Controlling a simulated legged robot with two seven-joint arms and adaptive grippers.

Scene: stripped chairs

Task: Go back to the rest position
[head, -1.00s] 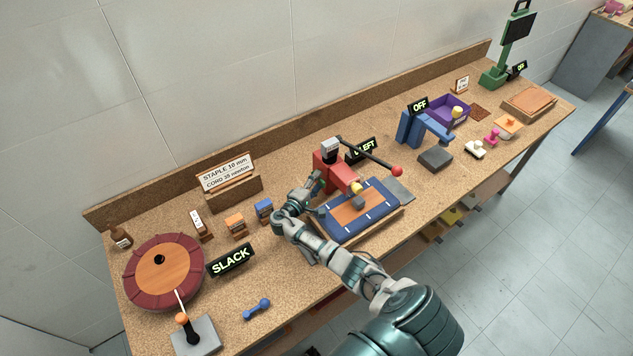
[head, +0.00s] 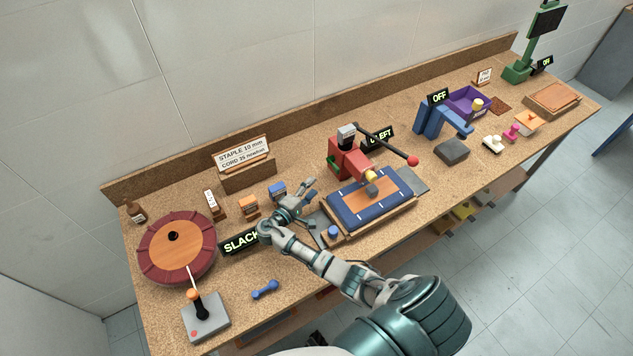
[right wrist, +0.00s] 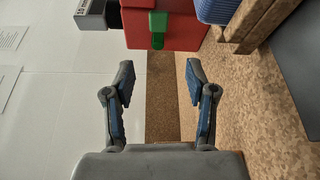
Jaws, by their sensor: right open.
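My right gripper (head: 308,198) is open and empty above the workbench (head: 300,270), left of the red press (head: 350,160). In the right wrist view its two fingers (right wrist: 160,88) are spread apart with nothing between them. The red press body (right wrist: 165,28) with its green part shows beyond the fingertips. A blue-edged padded board (head: 372,205) lies under the press. My left gripper is not in view.
A red-rimmed round seat (head: 178,250), a SLACK sign (head: 240,243), a joystick box (head: 205,315) and a blue dumbbell-shaped tool (head: 265,290) are on the left. A blue stapler-like machine (head: 440,122) and a purple bin (head: 468,103) stand farther right.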

